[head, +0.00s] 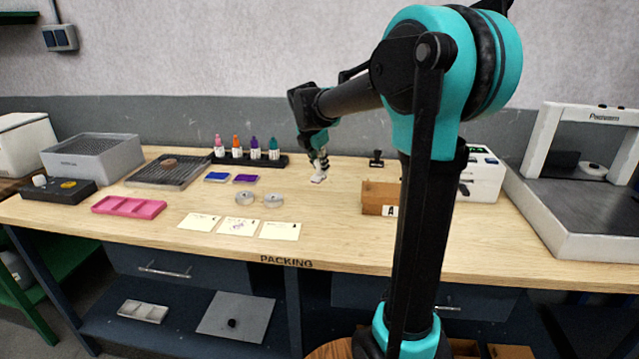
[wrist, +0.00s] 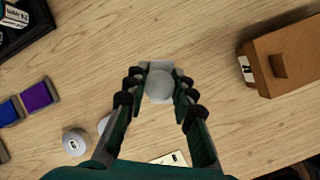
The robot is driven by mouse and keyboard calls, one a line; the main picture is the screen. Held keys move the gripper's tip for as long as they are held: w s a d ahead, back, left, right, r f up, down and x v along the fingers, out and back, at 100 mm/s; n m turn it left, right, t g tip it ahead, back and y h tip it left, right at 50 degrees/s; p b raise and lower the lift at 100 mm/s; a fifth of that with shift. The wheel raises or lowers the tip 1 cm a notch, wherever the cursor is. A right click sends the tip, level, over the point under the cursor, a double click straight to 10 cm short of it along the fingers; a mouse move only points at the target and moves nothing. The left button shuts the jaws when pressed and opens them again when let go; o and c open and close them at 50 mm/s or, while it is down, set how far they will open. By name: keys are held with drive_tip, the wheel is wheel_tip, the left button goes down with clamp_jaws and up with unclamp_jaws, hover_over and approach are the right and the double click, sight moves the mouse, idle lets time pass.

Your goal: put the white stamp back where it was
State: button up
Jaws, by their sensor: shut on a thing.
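My gripper (head: 320,168) is shut on the white stamp (head: 318,179) and holds it over the middle of the bench, right of the ink pads and left of the wooden box. In the wrist view the stamp's round white knob (wrist: 159,86) sits between my fingertips (wrist: 160,82), with part of its paler base showing beyond. I cannot tell whether its base touches the bench. A dark stamp (head: 376,158) stands at the back, right of my gripper.
Left of my gripper are blue (head: 217,177) and purple (head: 245,179) ink pads, a bottle rack (head: 280,161) and two round tins (head: 274,199). Cards (head: 280,231) lie in front; the middle one bears a purple mark. A wooden box (head: 374,197) stands right.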

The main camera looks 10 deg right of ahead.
sight(318, 176)
drive_tip(key=shift+f, duration=3.3)
drive_tip(key=shift+f, duration=0.1)
drive_tip(key=o, duration=0.9)
drive_tip(key=v, duration=1.2)
drive_tip(key=shift+a, duration=0.1)
